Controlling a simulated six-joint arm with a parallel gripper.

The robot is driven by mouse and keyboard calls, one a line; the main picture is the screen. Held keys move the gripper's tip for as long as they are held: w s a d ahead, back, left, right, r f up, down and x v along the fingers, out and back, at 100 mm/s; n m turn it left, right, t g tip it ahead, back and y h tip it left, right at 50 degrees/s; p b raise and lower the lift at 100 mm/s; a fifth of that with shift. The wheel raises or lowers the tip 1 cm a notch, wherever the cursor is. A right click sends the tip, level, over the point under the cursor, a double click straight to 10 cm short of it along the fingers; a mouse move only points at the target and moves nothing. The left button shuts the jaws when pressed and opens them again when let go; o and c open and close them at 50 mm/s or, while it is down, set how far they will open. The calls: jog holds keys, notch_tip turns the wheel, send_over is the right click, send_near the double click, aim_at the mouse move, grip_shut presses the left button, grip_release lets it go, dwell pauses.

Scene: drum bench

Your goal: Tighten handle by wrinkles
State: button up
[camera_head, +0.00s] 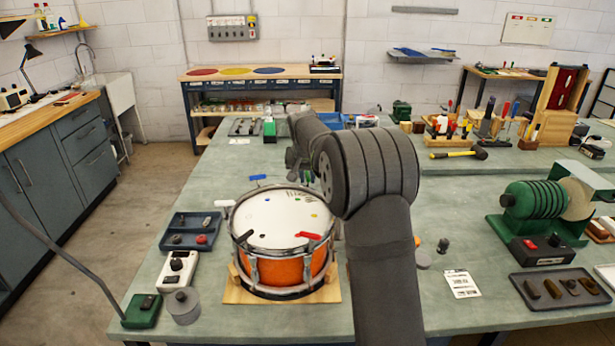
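An orange drum (285,268) with a white head (270,220) and metal rim sits on a wooden base (320,293).
Left of the drum are a dark tray (190,229), a white switch box (178,270) and a grey cylinder (184,306). A green grinder (540,205) and a tray of small parts (562,288) stand at the right. My arm hides the bench right of the drum.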

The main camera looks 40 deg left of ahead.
grip_shut()
jog(key=shift+m+h, duration=0.3)
jog(key=shift+m, duration=0.6)
jog(key=shift+o, duration=1.5)
grip_release()
